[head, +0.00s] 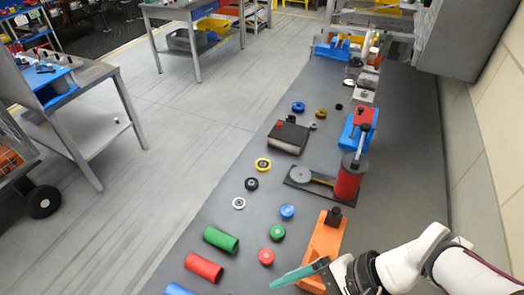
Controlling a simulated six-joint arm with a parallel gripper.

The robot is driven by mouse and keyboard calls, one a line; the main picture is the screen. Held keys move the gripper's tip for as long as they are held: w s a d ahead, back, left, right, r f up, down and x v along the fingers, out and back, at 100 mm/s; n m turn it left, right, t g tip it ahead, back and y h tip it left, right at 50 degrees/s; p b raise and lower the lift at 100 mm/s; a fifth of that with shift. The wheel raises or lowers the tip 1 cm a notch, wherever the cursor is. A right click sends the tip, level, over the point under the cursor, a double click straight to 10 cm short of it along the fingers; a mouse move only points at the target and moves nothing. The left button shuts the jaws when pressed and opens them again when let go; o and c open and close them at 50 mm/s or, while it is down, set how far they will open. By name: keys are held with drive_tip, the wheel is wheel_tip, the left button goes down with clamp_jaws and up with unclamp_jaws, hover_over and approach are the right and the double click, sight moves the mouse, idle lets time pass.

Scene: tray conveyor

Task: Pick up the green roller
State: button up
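The green roller (220,239), a plain cylinder, lies on its side on the grey bench, left of the smaller round parts. A green disc (277,232) sits to its right. A red cylinder (203,267) lies just in front of the roller, and a blue cylinder (177,289) is partly cut off at the bottom edge. My gripper (318,276) is at the lower right, well apart from the green roller. A flat teal piece extends left from it; whether this is a finger or a held thing is unclear, and so is the opening.
An orange fixture (324,243) stands beside my gripper. A black plate with a red cylinder (349,178) stands farther back. Bare bench surrounds the roller; the bench's left edge is close by.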

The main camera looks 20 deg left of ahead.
drive_tip(key=w+a+f+m+y, duration=0.4)
drive_tip(key=w+a+f+y, duration=0.1)
drive_tip(key=w+a, duration=0.2)
drive_tip(key=m+t+y, duration=0.2)
drive_tip(key=m+t, duration=0.3)
drive_tip(key=m, duration=0.1)
approach(226, 241)
drive_tip(key=x, duration=0.3)
drive_tip(key=w+x, duration=0.1)
drive_tip(key=x, duration=0.2)
drive_tip(key=shift+d+f, duration=0.15)
drive_tip(key=x, duration=0.6)
drive_tip(key=shift+s, duration=0.4)
clamp_jaws()
